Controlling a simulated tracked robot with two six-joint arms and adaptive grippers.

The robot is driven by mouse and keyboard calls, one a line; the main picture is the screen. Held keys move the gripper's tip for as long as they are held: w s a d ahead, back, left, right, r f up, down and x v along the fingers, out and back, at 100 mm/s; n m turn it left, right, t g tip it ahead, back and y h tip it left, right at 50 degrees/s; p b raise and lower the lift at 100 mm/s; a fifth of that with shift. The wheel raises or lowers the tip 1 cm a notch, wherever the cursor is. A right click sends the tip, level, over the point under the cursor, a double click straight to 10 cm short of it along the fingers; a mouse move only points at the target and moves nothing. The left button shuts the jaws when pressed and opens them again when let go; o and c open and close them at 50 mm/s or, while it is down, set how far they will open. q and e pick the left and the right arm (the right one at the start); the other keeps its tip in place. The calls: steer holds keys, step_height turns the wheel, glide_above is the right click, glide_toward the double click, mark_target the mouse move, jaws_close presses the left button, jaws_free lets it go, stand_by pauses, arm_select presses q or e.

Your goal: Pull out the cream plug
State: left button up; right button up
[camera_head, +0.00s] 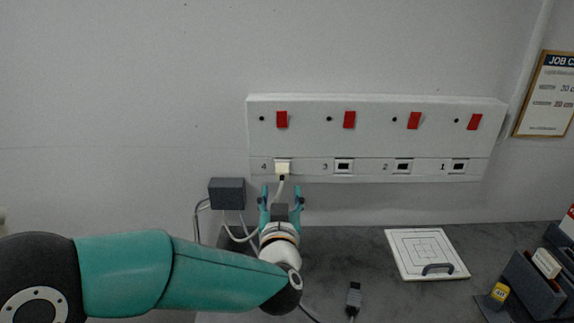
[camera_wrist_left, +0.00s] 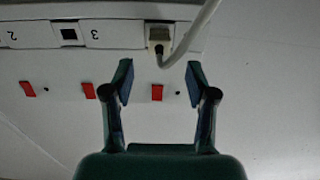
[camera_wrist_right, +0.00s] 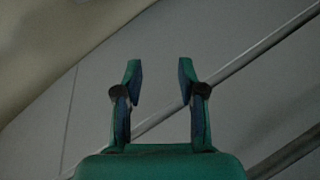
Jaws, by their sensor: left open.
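The cream plug (camera_head: 282,168) sits in socket 4 at the left end of the white wall panel (camera_head: 375,104). Its pale cable hangs from its lower side. In the left wrist view the plug (camera_wrist_left: 159,36) and its cable appear beyond the fingertips. My left gripper (camera_head: 282,190) is open below the plug, fingers pointing up at the panel; in its wrist view the gripper (camera_wrist_left: 160,75) has nothing between its fingers. My right gripper (camera_wrist_right: 160,72) is open and empty in its own wrist view, facing bare wall and a pipe; it is out of the head view.
Sockets 3 (camera_head: 344,166), 2 (camera_head: 403,166) and 1 (camera_head: 459,166) are empty. Red switches sit above them. A grey box (camera_head: 227,193) is on the wall at left. A dark plug (camera_head: 354,295), a white board (camera_head: 408,260) and a grey holder (camera_head: 531,285) are on the worktop.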

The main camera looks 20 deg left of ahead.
mark_target(282, 175)
arm_select(q)
steer(key=shift+w, duration=0.1)
steer(key=shift+w+a, duration=0.1)
steer(key=shift+w, duration=0.35)
steer(key=shift+p+x, duration=0.8)
steer(key=shift+x, duration=3.1)
steer(key=shift+c, duration=0.3)
jaws_close()
steer(key=shift+s+f+b, duration=0.1)
steer(key=shift+s+b, duration=0.1)
steer(key=shift+b, duration=0.1)
